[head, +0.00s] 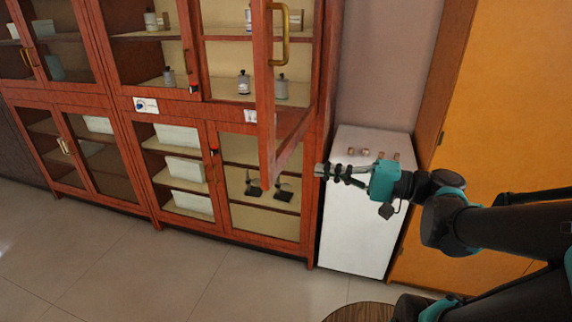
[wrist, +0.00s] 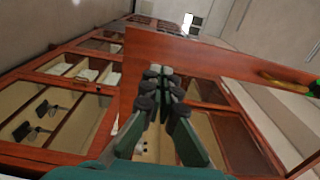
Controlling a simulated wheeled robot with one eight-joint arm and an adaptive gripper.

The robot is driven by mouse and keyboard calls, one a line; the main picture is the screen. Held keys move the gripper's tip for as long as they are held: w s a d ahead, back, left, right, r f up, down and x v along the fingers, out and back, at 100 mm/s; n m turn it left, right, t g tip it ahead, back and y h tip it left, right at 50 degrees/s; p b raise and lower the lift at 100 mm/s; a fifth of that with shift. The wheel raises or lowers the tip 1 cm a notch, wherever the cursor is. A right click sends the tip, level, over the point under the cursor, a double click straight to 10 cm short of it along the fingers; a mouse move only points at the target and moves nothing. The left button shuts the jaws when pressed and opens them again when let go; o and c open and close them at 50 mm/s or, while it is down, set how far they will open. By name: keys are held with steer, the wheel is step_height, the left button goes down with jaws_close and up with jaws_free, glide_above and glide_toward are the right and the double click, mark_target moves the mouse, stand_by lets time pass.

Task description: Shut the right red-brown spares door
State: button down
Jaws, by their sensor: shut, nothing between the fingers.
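The right red-brown spares door (head: 267,120) is a glazed upper cabinet door that stands wide open, swung out from its right side toward me. Its brass handle (head: 279,45) is on the outer face. In the wrist view the door's red-brown frame (wrist: 185,50) crosses just beyond my fingertips, with the handle (wrist: 285,82) at the right. My gripper (head: 322,171) is shut and empty, to the right of the door's lower end, on the handle side. The wrist view shows its fingers (wrist: 159,72) together in front of the frame; I cannot tell whether they touch it.
The red-brown cabinet (head: 130,105) has other doors, which look shut, and bottles on its shelves. A white cabinet (head: 355,225) with small items on top stands right of it, beside an orange-yellow cabinet (head: 500,130). A round wooden top (head: 360,312) is at the bottom. The floor in front is clear.

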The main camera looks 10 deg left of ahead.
mark_target(272, 162)
steer(key=shift+w+a, duration=0.2)
steer(key=shift+a, duration=1.45)
steer(key=shift+w+a, duration=0.15)
steer(key=shift+a, duration=1.45)
steer(key=shift+w+a, duration=0.2)
steer(key=shift+a, duration=1.45)
steer(key=shift+a, duration=0.1)
